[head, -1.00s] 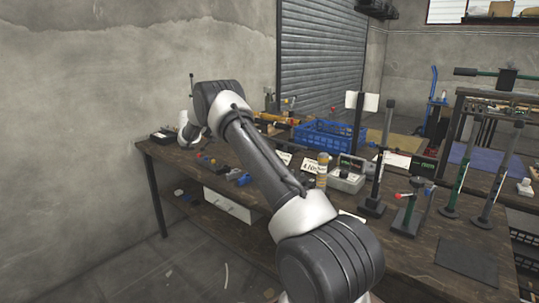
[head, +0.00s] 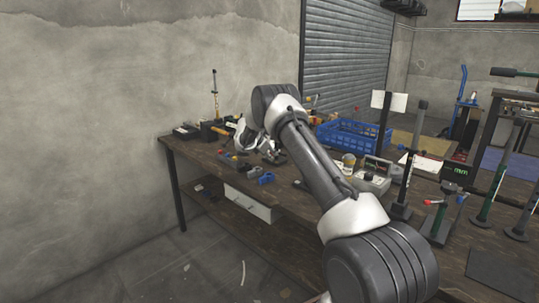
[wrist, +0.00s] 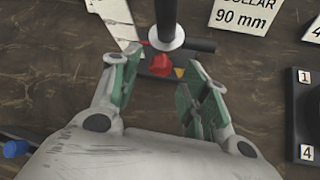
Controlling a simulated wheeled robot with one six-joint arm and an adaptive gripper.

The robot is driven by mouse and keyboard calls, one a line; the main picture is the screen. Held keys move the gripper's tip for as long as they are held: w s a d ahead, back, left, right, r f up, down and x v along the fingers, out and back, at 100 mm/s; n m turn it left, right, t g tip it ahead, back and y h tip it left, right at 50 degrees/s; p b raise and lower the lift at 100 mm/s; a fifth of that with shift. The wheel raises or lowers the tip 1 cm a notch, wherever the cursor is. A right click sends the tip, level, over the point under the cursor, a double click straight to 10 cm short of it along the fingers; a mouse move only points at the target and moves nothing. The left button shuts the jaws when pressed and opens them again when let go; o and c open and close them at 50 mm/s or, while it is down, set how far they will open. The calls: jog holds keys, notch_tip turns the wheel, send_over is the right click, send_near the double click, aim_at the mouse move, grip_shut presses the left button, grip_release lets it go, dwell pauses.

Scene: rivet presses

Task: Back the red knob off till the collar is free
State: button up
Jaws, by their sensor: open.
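In the wrist view a small red knob (wrist: 161,66) sits low beside a dark upright post (wrist: 166,12). A pale ring (wrist: 166,40), which may be the collar, goes around the post just above the knob. My gripper (wrist: 155,75) is open, with one green-padded finger on each side in the picture and the knob near the gap between the tips. No contact shows. In the head view my gripper's white end (head: 245,135) is partly visible over the far bench, and its fingers cannot be made out. Another red knob (head: 428,202) is on a stand at the right.
A card reading "COLLAR 90 mm" (wrist: 240,17) lies right of the post. A dark numbered block (wrist: 305,115) is at the right edge. The bench (head: 300,200) also carries a blue crate (head: 350,134), a grey meter box (head: 373,180) and several upright stands.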

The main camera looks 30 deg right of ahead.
jog(key=shift+w+d+f, duration=0.3)
jog(key=shift+d+f, duration=0.15)
grip_shut()
jog(key=shift+n+g, duration=0.3)
jog(key=shift+g, duration=0.1)
grip_release()
jog(key=shift+a, duration=0.1)
